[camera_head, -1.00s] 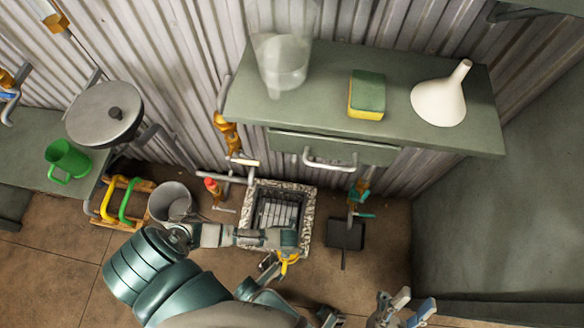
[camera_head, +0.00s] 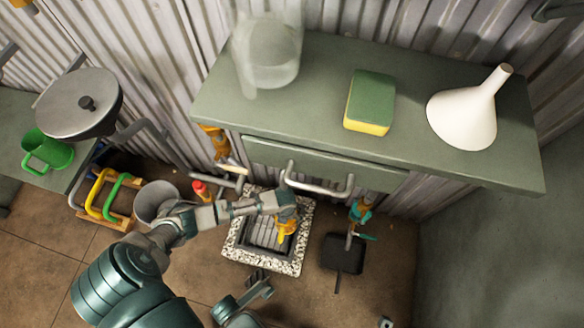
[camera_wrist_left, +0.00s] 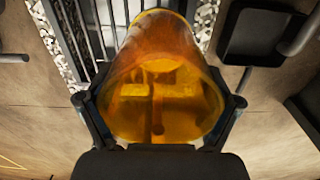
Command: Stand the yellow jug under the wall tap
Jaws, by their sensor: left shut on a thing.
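My left gripper (camera_head: 286,212) is shut on the yellow jug (camera_head: 284,230), which shows small beneath it in the head view. In the left wrist view the jug (camera_wrist_left: 160,75) is translucent amber and sits between both fingers (camera_wrist_left: 162,110). I hold it over the right part of the floor grate; its height and tilt are unclear. Brass tap fittings (camera_head: 215,140) are on the wall left of the shelf. A teal-handled tap (camera_head: 358,212) is to the right of the jug.
The grate (camera_head: 262,234) has a speckled stone rim (camera_head: 232,240). A grey shelf (camera_head: 330,60) with a drawer handle (camera_head: 318,188) overhangs behind. A dark pan (camera_head: 343,255) lies right of the grate. A grey bucket (camera_head: 157,200) and red-handled fitting (camera_head: 200,191) are left.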

